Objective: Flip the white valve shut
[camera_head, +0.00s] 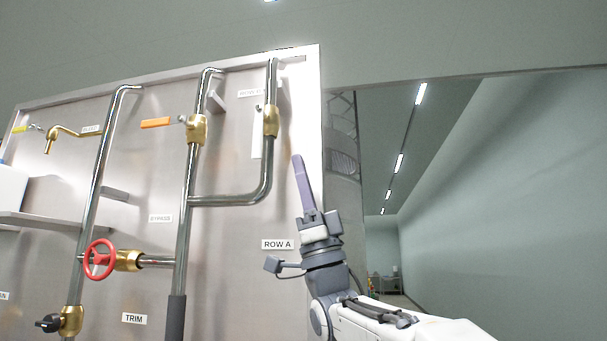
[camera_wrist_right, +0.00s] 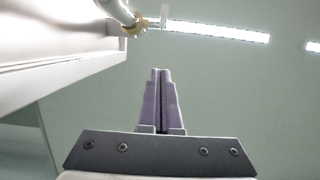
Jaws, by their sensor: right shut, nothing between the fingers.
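The white valve has a brass body (camera_head: 271,121) on the right-hand vertical pipe of the steel panel. Its white lever (camera_head: 257,140) hangs straight down beside the pipe, roughly in line with it. In the right wrist view the brass body (camera_wrist_right: 139,25) shows at the top, with a small pale piece beside it that may be the lever (camera_wrist_right: 163,15). My right gripper (camera_head: 297,158) points up, to the right of and a little below the valve, apart from it. Its fingers (camera_wrist_right: 161,72) are together and empty. My left gripper is not in view.
An orange-handled valve (camera_head: 156,123) sits left of the white one, with a yellow-handled tap (camera_head: 50,135) farther left. A red handwheel (camera_head: 99,260) and a black-handled valve (camera_head: 48,323) are lower. The pipe (camera_head: 232,200) bends below the white valve. Open room lies right of the panel.

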